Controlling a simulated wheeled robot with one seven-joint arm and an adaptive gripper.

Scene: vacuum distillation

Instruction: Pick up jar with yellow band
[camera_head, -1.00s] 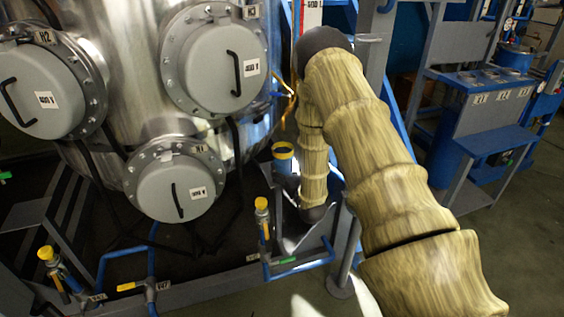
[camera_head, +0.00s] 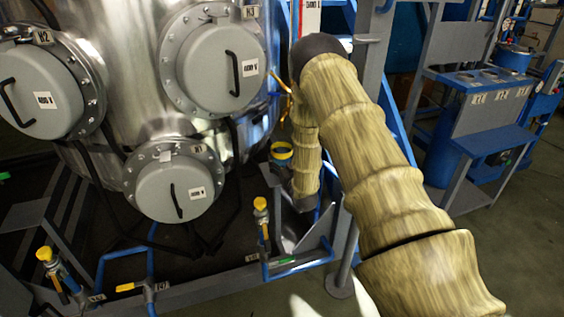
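The jar with the yellow band (camera_head: 281,151) stands near the middle of the view, at the foot of the steel tank. Its yellow ring shows at the top and a bluish body below. The lower forearm of my arm is just to its right in the picture and may cover part of it. I cannot tell whether they touch. My gripper does not show; the arm's lower end runs down beside the jar, and no fingers can be made out.
The steel tank (camera_head: 130,95) with round grey hatches fills the left. Blue pipes with yellow-capped valves (camera_head: 260,204) stand in front of the jar. A blue and grey frame is behind my arm. A blue-topped bench (camera_head: 495,140) is at the right, with open floor before it.

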